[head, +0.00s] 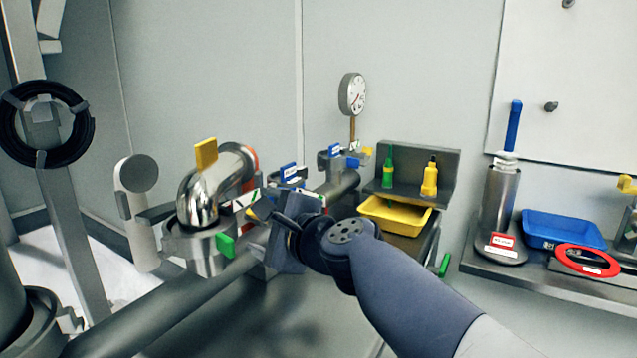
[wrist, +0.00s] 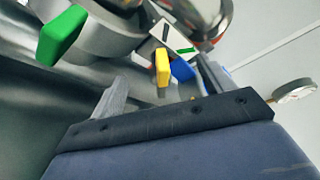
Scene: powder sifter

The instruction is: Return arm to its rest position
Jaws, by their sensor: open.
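My gripper (head: 258,209) is at the end of my arm, which reaches in from the lower right in the head view. It is close to the polished pipe elbow (head: 200,192) and the green handle (head: 225,244). In the wrist view its two fingers (wrist: 160,85) stand apart with nothing seen held between them. A yellow tab (wrist: 162,67) and a blue piece (wrist: 182,70) show behind the gap between the fingers. The green handle (wrist: 62,35) is to the upper left there. I cannot tell whether the fingers touch any part.
A gauge (head: 352,94) stands behind the pipe. A yellow tray (head: 394,214) with bottles behind it is right of my gripper. A shelf at the right holds a metal cylinder (head: 499,205), a blue tray (head: 562,229) and a red ring (head: 588,261). A large pipe (head: 150,315) runs along the lower left.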

